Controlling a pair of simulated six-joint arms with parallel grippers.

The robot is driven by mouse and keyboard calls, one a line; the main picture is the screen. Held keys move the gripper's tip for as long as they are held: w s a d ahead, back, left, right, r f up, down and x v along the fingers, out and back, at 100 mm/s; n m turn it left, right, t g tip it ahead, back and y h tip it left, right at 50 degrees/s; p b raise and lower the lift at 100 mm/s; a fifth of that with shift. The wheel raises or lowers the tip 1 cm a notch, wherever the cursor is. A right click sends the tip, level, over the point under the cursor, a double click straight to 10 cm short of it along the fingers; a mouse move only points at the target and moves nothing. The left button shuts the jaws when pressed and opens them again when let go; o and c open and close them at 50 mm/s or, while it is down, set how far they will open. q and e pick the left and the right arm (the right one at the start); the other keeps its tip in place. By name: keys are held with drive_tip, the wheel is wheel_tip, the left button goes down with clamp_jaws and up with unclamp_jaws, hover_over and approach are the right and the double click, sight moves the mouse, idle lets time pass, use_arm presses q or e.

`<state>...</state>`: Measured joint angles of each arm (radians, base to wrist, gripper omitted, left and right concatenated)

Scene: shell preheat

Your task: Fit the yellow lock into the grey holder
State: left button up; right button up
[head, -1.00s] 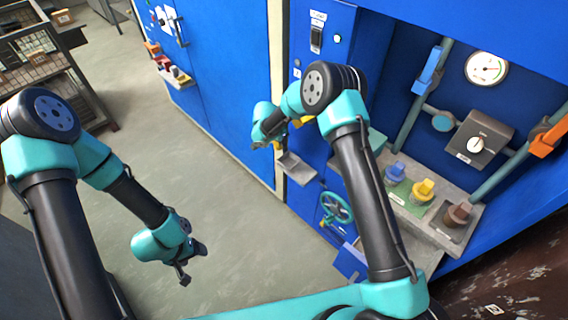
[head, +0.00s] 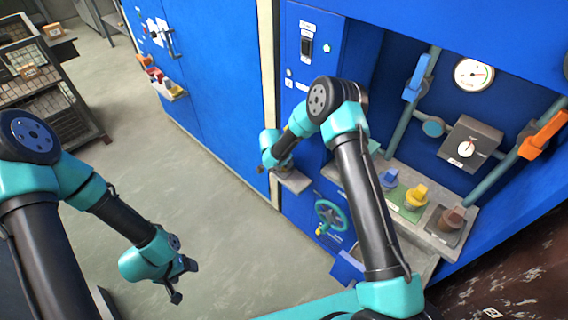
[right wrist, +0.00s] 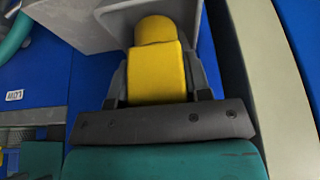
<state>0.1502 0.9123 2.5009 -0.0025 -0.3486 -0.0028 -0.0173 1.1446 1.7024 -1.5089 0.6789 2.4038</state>
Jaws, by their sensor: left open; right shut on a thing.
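The yellow lock (right wrist: 160,70) is a block with a rounded end, seen in the right wrist view. My right gripper (right wrist: 161,82) is shut on it, with a dark finger on each side. A grey holder (right wrist: 112,18) lies just beyond the lock's rounded end; I cannot tell whether they touch. In the head view a grey ledge (head: 296,182) stands out from the blue cabinet under my right gripper (head: 270,168); the wrist hides most of the lock there. My left gripper (head: 182,283) is open and empty above the floor at the left.
A teal handwheel (head: 331,215) is low on the cabinet. Blue (head: 388,178), yellow (head: 416,196) and brown (head: 452,217) knobs stand on a grey shelf to the right. A wire crate (head: 45,100) stands far left. The floor between is clear.

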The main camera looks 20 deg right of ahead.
drive_tip(key=shift+f, duration=0.5)
drive_tip(key=shift+f, duration=0.3)
drive_tip(key=o, duration=1)
drive_tip(key=shift+c, duration=0.2)
drive_tip(key=shift+r, duration=0.3)
drive_tip(key=v, duration=1.2)
drive_tip(key=shift+d, duration=0.1)
